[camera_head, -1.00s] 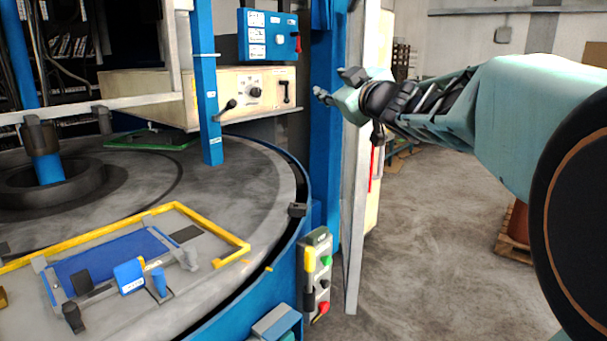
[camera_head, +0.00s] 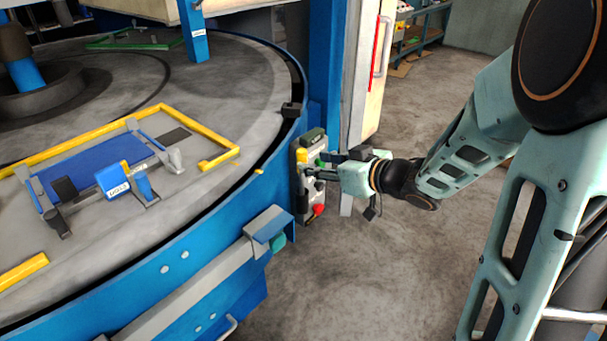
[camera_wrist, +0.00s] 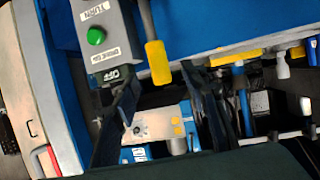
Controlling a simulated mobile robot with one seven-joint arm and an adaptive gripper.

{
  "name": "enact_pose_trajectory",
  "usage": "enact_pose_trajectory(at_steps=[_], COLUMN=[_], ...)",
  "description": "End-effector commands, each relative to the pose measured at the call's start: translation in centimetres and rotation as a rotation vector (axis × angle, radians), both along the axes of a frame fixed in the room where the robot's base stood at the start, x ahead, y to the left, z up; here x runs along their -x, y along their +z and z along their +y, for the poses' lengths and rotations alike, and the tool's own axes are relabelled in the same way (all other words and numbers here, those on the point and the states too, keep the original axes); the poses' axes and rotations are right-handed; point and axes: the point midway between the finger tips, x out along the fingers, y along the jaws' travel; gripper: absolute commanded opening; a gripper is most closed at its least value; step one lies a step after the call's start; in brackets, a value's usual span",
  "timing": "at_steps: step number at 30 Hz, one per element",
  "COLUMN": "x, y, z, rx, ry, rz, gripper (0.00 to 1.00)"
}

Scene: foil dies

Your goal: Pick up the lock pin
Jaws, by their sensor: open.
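No part is plainly marked as the lock pin. A small yellow peg (camera_head: 260,171) lies at the turntable's rim, and a yellow-handled lever is on the control box (camera_head: 305,190); I cannot tell whether either is the pin. My gripper (camera_head: 320,166) is open and in front of the control box, right of the turntable, covering part of it. In the wrist view its two dark fingers (camera_wrist: 160,78) are apart. The yellow handle (camera_wrist: 158,62) shows between and beyond their tips. A pale plate with yellow spots (camera_wrist: 158,122) shows between the fingers, farther off. I see nothing held.
The turntable (camera_head: 225,105) carries a blue die fixture (camera_head: 95,160) inside a yellow frame (camera_head: 205,133). A blue post (camera_head: 328,75) and a pale door (camera_head: 367,90) stand behind the gripper. A grey bar (camera_head: 190,288) runs along the front.

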Motion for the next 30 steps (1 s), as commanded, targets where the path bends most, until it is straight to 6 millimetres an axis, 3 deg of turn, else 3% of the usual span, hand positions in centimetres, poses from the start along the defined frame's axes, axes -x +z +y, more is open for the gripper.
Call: enact_pose_trajectory(at_steps=[15, 24, 30], x=[-4.1, -4.6, -4.6], y=[-2.4, -2.5, -2.5], z=[3.8, 4.2, 4.2], rx=[0.0, 0.001, 0.001], ry=[0.001, -0.001, -0.001], rz=[0.0, -0.001, -0.001], gripper=[0.4, 0.4, 0.2])
